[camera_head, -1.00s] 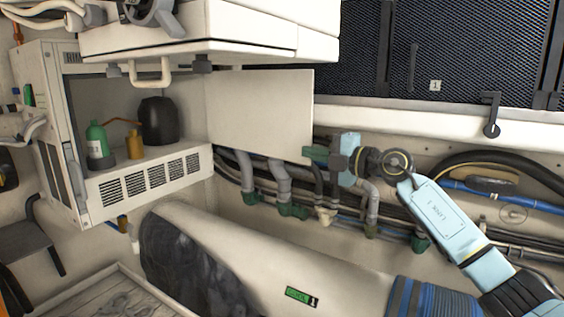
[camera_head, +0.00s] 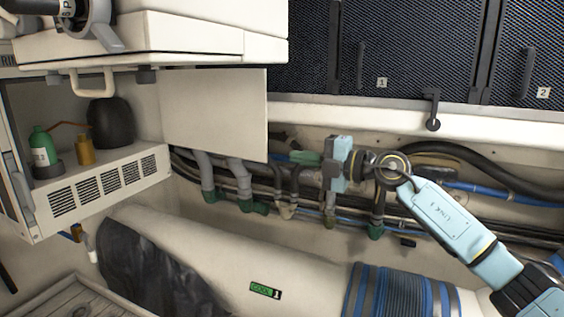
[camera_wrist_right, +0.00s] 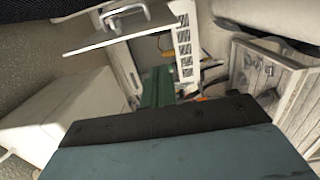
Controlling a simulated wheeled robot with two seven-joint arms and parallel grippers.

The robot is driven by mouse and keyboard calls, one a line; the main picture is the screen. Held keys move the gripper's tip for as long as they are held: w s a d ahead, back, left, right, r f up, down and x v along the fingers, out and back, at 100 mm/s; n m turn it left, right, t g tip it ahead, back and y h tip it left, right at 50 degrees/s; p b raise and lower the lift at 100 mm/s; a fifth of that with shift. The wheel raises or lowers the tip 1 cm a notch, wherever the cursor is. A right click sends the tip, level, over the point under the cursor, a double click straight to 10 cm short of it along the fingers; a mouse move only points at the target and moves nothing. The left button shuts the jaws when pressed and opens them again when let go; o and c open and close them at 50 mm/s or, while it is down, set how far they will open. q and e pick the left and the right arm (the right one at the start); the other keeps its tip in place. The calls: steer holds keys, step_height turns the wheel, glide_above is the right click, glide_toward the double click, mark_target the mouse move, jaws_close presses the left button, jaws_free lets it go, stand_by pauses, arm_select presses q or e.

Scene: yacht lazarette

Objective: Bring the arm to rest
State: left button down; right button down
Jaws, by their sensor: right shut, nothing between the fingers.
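My right arm comes in from the lower right in the head view. Its gripper (camera_head: 304,158) points left, just right of the open white cabinet door (camera_head: 214,112), in front of the pipes. Its green fingers are together with nothing between them. The right wrist view shows the green fingers (camera_wrist_right: 158,86) pointing toward the cabinet's vented front (camera_wrist_right: 184,48). Whether the gripper touches the door cannot be told. My left gripper is in neither view.
The open cabinet holds a green bottle (camera_head: 43,146), an amber bottle (camera_head: 85,150) and a black container (camera_head: 110,122). Hoses and pipes (camera_head: 240,180) run along the wall. A large white duct (camera_head: 205,250) lies below. A wooden crate (camera_head: 75,300) stands at lower left.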

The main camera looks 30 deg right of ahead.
steer(key=s+a+f+m+t, duration=0.3)
steer(key=a+f+m+t, duration=0.1)
steer(key=a+m+t, duration=0.15)
steer(key=s+d+f+m+g+h, duration=0.1)
steer(key=s+f+m+g+h, duration=0.15)
steer(key=f+m+h, duration=0.35)
steer(key=s+f+m+g+h, duration=0.1)
steer(key=s+f+m+h, duration=0.3)
steer(key=f, duration=0.4)
steer(key=s+d+f+m+g+h, duration=0.1)
steer(key=s+f+m+h, duration=0.3)
steer(key=f+m, duration=0.25)
steer(key=s+a+f+g+y, duration=0.1)
steer(key=s+a+f+g, duration=0.3)
steer(key=s, duration=0.4)
steer(key=s+a+f+m+g+y, duration=0.1)
steer(key=s+f+g, duration=0.35)
steer(key=s, duration=0.25)
steer(key=s+a+f+g+y, duration=0.1)
steer(key=s+a+f+g, duration=0.2)
steer(key=s+f, duration=0.35)
steer(key=s+f+g+b, duration=0.25)
steer(key=f+b, duration=0.25)
steer(key=f, duration=2.3)
steer(key=s+d+f+b, duration=0.3)
steer(key=s+f+b, duration=0.1)
steer(key=s+f, duration=1.3)
step_height(320, 180, down, 3)
steer(key=shift+s+g, duration=0.3)
steer(key=shift+s, duration=0.05)
